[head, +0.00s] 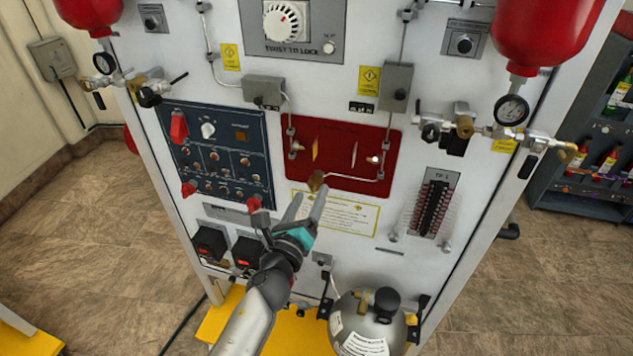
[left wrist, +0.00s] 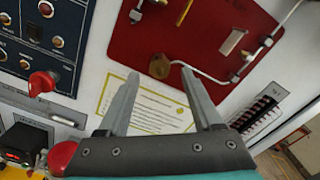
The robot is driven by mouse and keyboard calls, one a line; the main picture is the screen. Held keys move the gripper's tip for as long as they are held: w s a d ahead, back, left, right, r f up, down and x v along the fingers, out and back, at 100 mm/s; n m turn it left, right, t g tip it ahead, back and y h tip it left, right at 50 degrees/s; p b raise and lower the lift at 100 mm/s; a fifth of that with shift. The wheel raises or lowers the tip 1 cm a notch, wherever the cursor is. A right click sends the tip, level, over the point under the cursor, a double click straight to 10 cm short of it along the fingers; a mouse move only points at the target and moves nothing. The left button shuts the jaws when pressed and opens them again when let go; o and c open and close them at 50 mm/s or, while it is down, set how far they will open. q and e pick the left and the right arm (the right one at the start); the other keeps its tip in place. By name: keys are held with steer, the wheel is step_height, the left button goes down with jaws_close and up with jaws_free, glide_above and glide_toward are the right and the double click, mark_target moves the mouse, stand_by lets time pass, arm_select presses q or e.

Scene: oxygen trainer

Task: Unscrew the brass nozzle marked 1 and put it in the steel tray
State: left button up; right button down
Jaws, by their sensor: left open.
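A small brass nozzle (head: 317,181) sits at the lower edge of the red panel (head: 345,135), at the end of a thin pipe. It also shows in the left wrist view (left wrist: 159,66), just beyond and between my fingertips. I cannot read any number on it. My left gripper (head: 308,207) is open, with its fingers pointing up toward the nozzle; the fingers (left wrist: 160,85) hold nothing. I cannot tell whether they touch it, but they look apart. The steel tray is not visible. My right gripper is not in view.
A blue switch panel (head: 220,150) with red knobs is left of the red panel. Gauges and brass valves (head: 464,126) stick out at both sides. A grey tank (head: 368,320) stands low in front. A yellow-edged notice (head: 340,213) lies behind my gripper.

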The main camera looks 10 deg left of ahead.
mark_target(313, 191)
arm_select(q)
steer(key=shift+w, duration=1.55)
steer(key=shift+c, duration=0.2)
jaws_close()
steer(key=n, duration=0.3)
steer(key=shift+n, duration=0.6)
steer(key=shift+s, duration=2.15)
